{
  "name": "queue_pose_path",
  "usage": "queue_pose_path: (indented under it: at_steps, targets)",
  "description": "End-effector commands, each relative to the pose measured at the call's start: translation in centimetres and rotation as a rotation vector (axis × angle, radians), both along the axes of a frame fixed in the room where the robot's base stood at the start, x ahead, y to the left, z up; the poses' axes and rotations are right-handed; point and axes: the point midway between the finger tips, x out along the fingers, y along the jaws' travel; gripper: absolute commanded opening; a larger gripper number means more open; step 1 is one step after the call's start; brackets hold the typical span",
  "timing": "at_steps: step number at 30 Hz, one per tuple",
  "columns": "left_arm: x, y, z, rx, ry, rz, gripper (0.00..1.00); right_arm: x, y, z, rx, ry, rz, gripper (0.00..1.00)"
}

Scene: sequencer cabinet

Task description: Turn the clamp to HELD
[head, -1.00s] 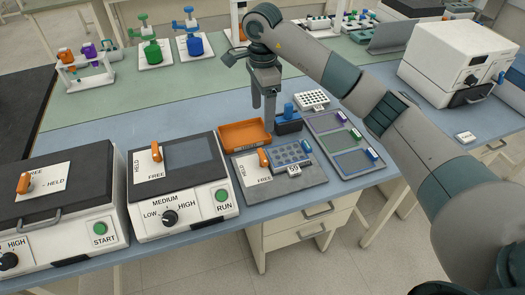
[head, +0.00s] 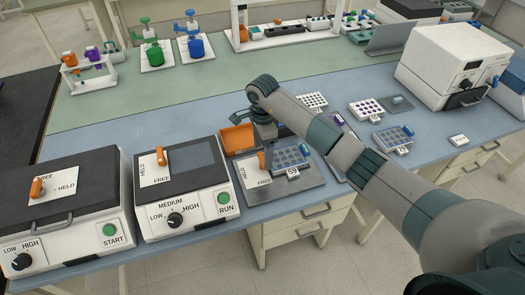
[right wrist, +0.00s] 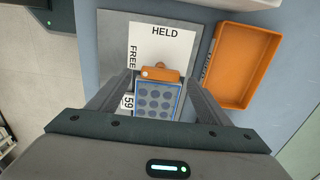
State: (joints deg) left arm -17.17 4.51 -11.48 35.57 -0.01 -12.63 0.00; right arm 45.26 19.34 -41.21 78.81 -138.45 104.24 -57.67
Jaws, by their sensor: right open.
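The orange clamp lever (head: 261,160) stands on a white card marked HELD and FREE, on a grey board (head: 295,188). A blue well plate (head: 291,154) sits beside it on the board. In the right wrist view the lever (right wrist: 165,72) lies at the plate's (right wrist: 158,100) edge, with HELD above it and FREE to its left. My right gripper (right wrist: 160,74) is open, pointing down, with one finger on each side of the lever; contact is not clear. In the head view my right gripper (head: 268,162) partly covers the lever. My left gripper is out of view.
An orange tray (head: 236,139) lies just behind the board. Left stand two machines with their own orange levers (head: 162,157) (head: 37,188). To the right are a well plate (head: 391,138) and a white cabinet (head: 445,65). My right arm hides part of the bench.

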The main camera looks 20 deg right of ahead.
Motion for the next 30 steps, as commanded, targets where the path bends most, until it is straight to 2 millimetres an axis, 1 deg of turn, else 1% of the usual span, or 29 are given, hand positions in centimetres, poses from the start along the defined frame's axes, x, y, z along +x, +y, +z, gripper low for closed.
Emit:
queue_pose_path:
  at_steps: [1, 3, 7, 17, 18, 23, 30]
  targets:
    - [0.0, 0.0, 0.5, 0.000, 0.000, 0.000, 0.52, 0.0, 0.1, -0.4, 0.002, 0.002, 0.000, 0.72]
    - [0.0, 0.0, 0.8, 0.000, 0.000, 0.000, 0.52, 0.0, 0.1, -1.2, 0.002, 0.002, -0.001, 0.72]
    - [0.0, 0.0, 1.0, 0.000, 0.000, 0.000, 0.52, 0.0, 0.0, -2.0, 0.001, 0.000, 0.000, 0.72]
    - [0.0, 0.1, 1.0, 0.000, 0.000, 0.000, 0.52, 0.0, 0.0, -2.4, 0.001, -0.001, 0.001, 0.72]
    - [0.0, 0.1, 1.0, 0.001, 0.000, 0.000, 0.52, 0.0, 0.0, -2.4, 0.001, -0.001, 0.001, 0.69]
    - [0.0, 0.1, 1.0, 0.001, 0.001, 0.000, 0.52, 0.0, 0.0, -2.4, 0.001, -0.001, 0.001, 0.31]
    - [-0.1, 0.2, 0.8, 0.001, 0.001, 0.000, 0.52, 0.1, 0.0, -2.4, 0.000, -0.002, -0.003, 0.31]
